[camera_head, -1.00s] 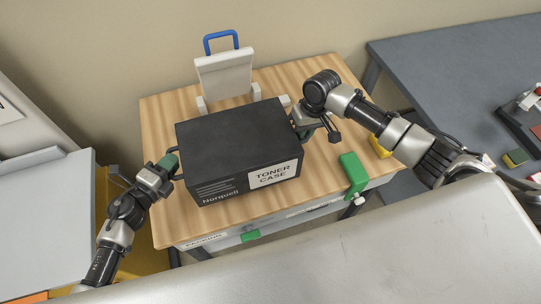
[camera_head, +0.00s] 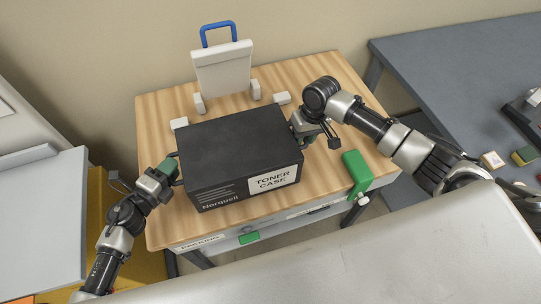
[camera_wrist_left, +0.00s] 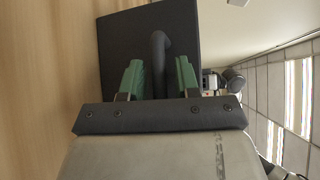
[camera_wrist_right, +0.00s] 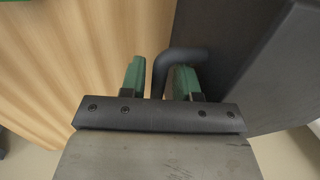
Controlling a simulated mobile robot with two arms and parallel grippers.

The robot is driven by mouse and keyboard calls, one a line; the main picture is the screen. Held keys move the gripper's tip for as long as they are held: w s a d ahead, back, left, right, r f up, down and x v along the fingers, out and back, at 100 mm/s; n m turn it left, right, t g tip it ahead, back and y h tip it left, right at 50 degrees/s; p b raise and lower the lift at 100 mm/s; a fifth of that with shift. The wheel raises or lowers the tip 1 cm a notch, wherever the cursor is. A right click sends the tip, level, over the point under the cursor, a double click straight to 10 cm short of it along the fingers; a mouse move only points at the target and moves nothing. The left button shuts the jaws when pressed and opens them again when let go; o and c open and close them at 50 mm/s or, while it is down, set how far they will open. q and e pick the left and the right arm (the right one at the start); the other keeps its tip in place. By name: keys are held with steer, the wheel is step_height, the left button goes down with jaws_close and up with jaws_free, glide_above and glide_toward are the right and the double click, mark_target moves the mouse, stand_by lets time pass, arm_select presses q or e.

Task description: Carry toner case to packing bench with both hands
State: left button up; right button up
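The black toner case (camera_head: 235,148) with a white "TONER CASE" label sits on the wooden-topped packing bench (camera_head: 331,93), level, with its front near the bench's front edge. My left gripper (camera_head: 168,170) is at the handle on the case's left side; in the left wrist view that handle (camera_wrist_left: 160,70) stands between the two green fingers with a gap on each side. My right gripper (camera_head: 303,125) is at the right side; in the right wrist view the bent handle (camera_wrist_right: 184,54) passes between its parted fingers, close to one of them. The case's underside is hidden.
White blocks (camera_head: 282,97) and a white panel with a blue handle (camera_head: 222,70) stand behind the case. A green bracket (camera_head: 356,172) is at the bench's right front edge. A grey table (camera_head: 455,85) is at right; a pale surface (camera_head: 40,220) is at left.

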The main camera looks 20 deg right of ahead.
arm_select(q)
steer(key=shift+o, duration=0.5)
arm_select(e)
steer(key=shift+o, duration=0.6)
arm_select(q)
steer(key=shift+s+a, duration=0.25)
arm_select(e)
steer(key=shift+r, duration=0.25)
arm_select(q)
steer(key=v, duration=1.1)
arm_select(e)
step_height(320, 180, up, 11)
steer(key=d, duration=0.2)
steer(key=shift+r, duration=0.2)
arm_select(q)
steer(key=shift+s+r, duration=0.15)
